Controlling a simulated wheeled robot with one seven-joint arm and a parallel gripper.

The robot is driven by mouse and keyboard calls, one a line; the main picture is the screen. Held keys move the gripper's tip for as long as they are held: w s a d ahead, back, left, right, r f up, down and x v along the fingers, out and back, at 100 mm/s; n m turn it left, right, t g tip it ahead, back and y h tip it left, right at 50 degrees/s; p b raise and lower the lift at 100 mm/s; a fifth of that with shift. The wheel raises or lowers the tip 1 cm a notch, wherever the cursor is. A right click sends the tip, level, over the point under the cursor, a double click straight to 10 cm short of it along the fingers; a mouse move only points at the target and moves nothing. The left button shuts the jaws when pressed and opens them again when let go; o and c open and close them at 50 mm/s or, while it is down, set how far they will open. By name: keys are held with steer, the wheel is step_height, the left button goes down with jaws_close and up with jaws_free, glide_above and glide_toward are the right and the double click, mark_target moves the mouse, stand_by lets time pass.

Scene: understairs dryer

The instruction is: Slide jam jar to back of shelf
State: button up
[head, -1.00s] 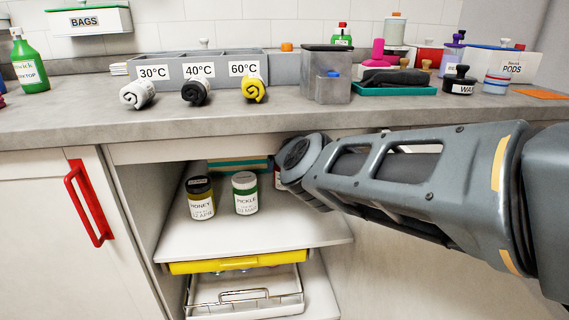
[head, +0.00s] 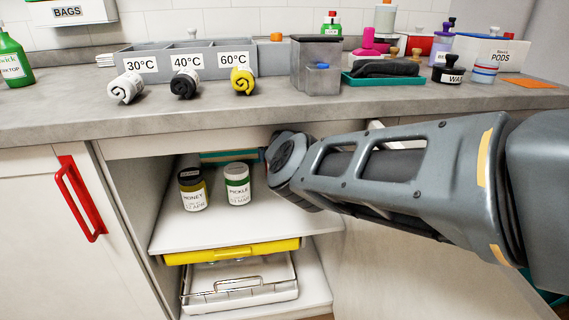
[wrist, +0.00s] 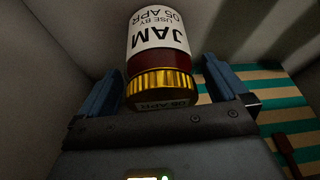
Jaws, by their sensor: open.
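The jam jar (wrist: 155,45), with a white label, dark red contents and a gold lid, is in the wrist view, where its label reads upside down. My gripper (wrist: 162,70) is open, with one blue finger on each side of the jar. Contact between the fingers and the jar cannot be told. In the head view my arm covers nearly all of the gripper and the jar. The shelf (head: 205,235) is a white board inside the open cupboard.
A honey jar (head: 193,190) and a pickle jar (head: 237,184) stand on the shelf left of my arm. A teal and cream striped item (wrist: 275,90) lies beyond the gripper. A yellow bar (head: 232,252) and a wire-fronted tray (head: 240,290) are below. The countertop (head: 60,115) is above.

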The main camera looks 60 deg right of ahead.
steer(key=s+a+p, duration=0.1)
steer(key=s+a, duration=0.1)
steer(key=s+a+p, duration=0.1)
steer(key=s+a, duration=0.1)
steer(key=s, duration=0.1)
steer(key=s+a+p, duration=0.1)
steer(key=s+a, duration=0.2)
steer(key=shift+s+p, duration=0.25)
steer(key=shift+p, duration=0.1)
stand_by(0.4)
